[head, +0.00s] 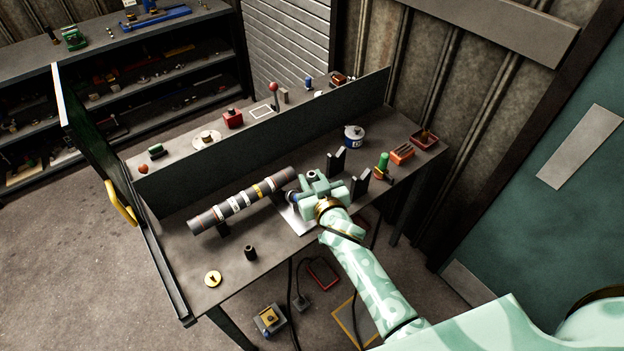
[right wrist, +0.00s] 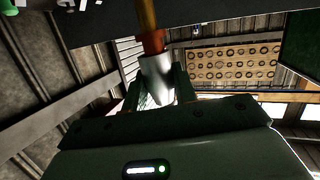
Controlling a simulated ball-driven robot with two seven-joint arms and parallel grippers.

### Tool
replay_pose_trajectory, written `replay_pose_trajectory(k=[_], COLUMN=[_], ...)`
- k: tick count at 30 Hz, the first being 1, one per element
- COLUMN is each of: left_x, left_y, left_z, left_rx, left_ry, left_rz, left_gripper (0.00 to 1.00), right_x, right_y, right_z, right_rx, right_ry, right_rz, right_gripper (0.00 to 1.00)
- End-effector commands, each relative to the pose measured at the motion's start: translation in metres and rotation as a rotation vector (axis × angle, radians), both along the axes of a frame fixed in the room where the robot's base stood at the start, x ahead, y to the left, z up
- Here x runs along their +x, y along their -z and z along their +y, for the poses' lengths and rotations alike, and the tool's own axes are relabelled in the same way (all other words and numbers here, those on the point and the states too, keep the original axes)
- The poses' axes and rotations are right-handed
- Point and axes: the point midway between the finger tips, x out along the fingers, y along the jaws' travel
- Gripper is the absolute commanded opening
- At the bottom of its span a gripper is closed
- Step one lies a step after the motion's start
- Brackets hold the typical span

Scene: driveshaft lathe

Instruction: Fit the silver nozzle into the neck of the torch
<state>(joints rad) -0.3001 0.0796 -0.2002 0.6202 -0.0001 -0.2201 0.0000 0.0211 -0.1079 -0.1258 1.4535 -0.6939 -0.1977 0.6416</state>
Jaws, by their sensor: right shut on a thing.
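My right gripper (head: 296,198) is low over the workbench, close to the right end of the striped shaft; its fingertips are hard to make out in the head view. In the right wrist view the fingers stand on both sides of a tapered silver nozzle (right wrist: 155,76) and are shut on it. An orange-copper rod with a reddish collar (right wrist: 151,41) lies in line with the nozzle's wide end. The collar and nozzle appear to meet, but I cannot tell how deep one sits in the other. I cannot make out the torch in the head view. My left gripper is not in view.
The striped shaft (head: 243,200) lies on supports on the workbench (head: 205,262). Black upright blocks (head: 337,162) stand just beyond my right gripper. A brass disc (head: 212,279) and a dark cylinder (head: 251,253) lie in front.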

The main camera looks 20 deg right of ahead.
Motion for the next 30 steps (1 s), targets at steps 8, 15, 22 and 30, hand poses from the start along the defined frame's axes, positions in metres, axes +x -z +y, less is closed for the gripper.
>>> replay_pose_trajectory(k=[8, 15, 22, 30], left_x=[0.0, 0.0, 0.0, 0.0], left_y=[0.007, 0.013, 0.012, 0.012], left_z=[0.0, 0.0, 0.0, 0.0], left_rx=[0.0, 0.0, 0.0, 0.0], left_ry=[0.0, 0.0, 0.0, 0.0], left_rz=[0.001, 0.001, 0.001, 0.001], left_gripper=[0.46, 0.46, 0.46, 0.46], right_x=[0.001, 0.001, 0.001, 0.001], right_y=[0.006, 0.012, 0.011, 0.011], right_z=[0.004, 0.003, 0.003, 0.004], right_rx=[0.013, 0.012, 0.012, 0.012], right_ry=[0.002, 0.003, 0.003, 0.002], right_rz=[-0.002, -0.001, -0.002, -0.002], right_gripper=[0.05, 0.05, 0.54, 0.54])
